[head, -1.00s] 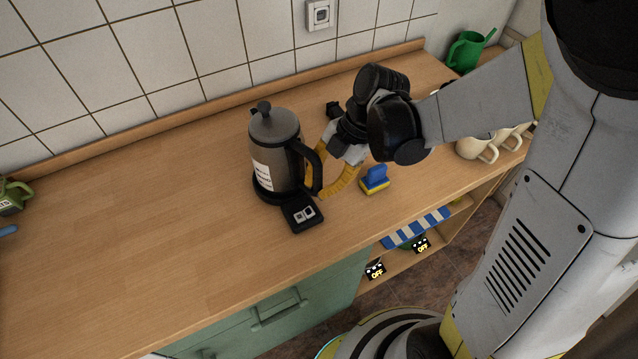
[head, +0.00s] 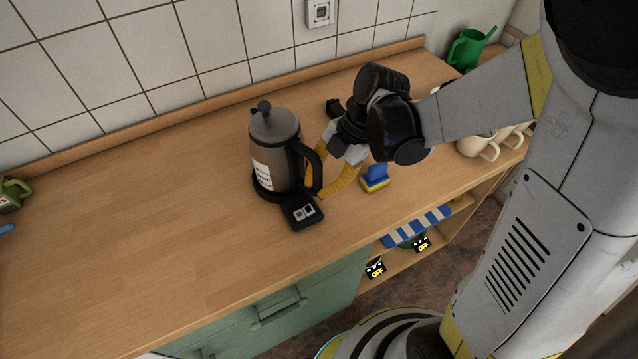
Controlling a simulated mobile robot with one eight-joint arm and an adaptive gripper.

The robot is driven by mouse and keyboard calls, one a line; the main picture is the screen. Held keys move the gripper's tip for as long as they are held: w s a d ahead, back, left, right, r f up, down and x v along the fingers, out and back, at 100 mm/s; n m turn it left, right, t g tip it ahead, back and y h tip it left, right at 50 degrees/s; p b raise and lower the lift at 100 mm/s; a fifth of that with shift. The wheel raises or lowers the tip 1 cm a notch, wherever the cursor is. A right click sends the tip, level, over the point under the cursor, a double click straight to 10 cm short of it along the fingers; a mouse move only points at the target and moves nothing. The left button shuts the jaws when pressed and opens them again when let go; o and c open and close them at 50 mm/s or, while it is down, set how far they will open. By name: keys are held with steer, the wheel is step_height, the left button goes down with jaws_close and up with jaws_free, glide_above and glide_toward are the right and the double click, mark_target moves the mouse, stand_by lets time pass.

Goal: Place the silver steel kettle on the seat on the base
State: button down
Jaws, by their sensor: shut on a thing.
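The silver steel kettle (head: 271,150) stands upright on the wooden worktop, with a white label on its side and a black handle on its right. Its black base (head: 302,211) shows at its foot, with a switch panel sticking out to the front right. The kettle's bottom appears to be on or just over the base; the seat itself is hidden under it. My gripper (head: 318,180), with yellow fingers, is at the right of the kettle, shut on its handle. The fingertips are partly hidden behind the handle.
A blue and yellow sponge-like item (head: 375,178) lies just right of my gripper. A small black object (head: 334,107) lies behind it. Cream mugs (head: 477,146) and a green watering can (head: 467,50) stand at the right.

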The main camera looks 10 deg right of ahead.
steer(key=c, duration=1.3)
jaws_free()
steer(key=shift+c, duration=0.2)
steer(key=v, duration=1.2)
steer(key=s+d+m+t+h+b, duration=0.1)
steer(key=s+d+m+t+h, duration=0.1)
steer(key=m, duration=1)
steer(key=s+d+m+t+h, duration=0.2)
steer(key=s+m+t+h, duration=0.1)
steer(key=m, duration=1)
steer(key=s+t, duration=0.1)
steer(key=t, duration=0.1)
steer(key=shift+s+d+t+b, duration=0.3)
steer(key=shift+s+t+b, duration=0.05)
steer(key=shift+t+b, duration=0.05)
